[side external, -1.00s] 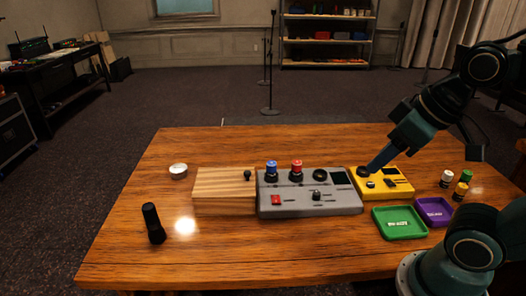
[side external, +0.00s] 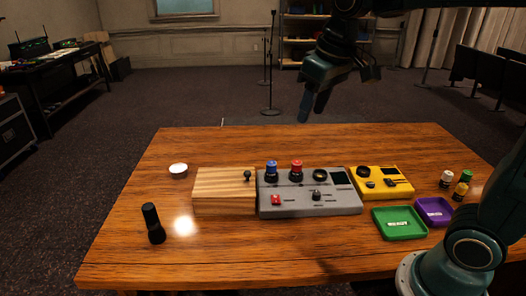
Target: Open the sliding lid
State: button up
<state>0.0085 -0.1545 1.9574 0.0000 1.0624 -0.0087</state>
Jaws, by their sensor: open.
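A wooden box with a striped sliding lid (side external: 222,180) stands left of the middle of the table. A small dark knob (side external: 248,175) stands up near the right end of the lid. The lid looks shut and the inside of the box is hidden. My gripper (side external: 311,112) hangs in the air above the back of the table, up and to the right of the box. It is open and empty, its fingers pointing down.
A grey mixer (side external: 310,197) with blue and red knobs touches or nearly touches the box's right side. A yellow device (side external: 398,187), a green tray (side external: 400,232) and a purple tray (side external: 447,221) lie further right.

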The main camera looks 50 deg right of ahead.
jog(key=w+f+g, duration=0.2)
jog(key=w+f, duration=0.2)
jog(key=w, duration=0.7)
jog(key=g, duration=0.1)
send_over(247, 172)
notch_tip(247, 172, down, 7)
jog(key=shift+d, duration=0.1)
jog(key=shift+f, duration=0.2)
notch_tip(247, 172, down, 14)
jog(key=shift+r, duration=0.25)
grip_shut()
